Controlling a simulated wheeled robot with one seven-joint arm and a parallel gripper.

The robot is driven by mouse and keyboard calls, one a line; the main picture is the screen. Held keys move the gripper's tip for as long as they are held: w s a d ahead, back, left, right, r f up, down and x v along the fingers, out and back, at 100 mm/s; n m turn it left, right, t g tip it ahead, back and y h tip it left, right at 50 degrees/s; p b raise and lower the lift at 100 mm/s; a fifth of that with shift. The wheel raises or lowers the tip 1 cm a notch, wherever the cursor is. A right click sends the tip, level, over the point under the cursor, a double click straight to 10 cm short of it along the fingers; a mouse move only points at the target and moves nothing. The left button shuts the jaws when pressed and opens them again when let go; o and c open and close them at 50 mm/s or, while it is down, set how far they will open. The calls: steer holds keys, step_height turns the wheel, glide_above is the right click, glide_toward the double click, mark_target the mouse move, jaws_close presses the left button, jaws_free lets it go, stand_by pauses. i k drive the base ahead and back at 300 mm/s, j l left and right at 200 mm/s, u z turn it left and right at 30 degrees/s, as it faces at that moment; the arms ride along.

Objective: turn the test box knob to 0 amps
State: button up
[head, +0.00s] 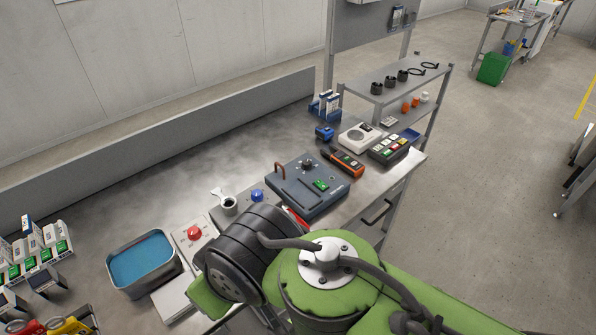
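The test box (300,202) is a flat blue-grey case on the metal workbench, right of centre in the head view. A black knob (308,166) stands on its top near the far edge. The knob's pointer and scale are too small to read. My green and black arm reaches in from the lower right, and its dark wrist is in front of the box's near side.
A red button (194,232) on a pale box, a blue knob (257,195) and a blue-filled tray (142,262) lie left of the test box. An orange-black meter (343,163) and a button box (390,146) are beyond it. The bench's back left is clear.

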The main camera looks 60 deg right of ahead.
mark_target(307, 165)
steer(key=z, duration=1.85)
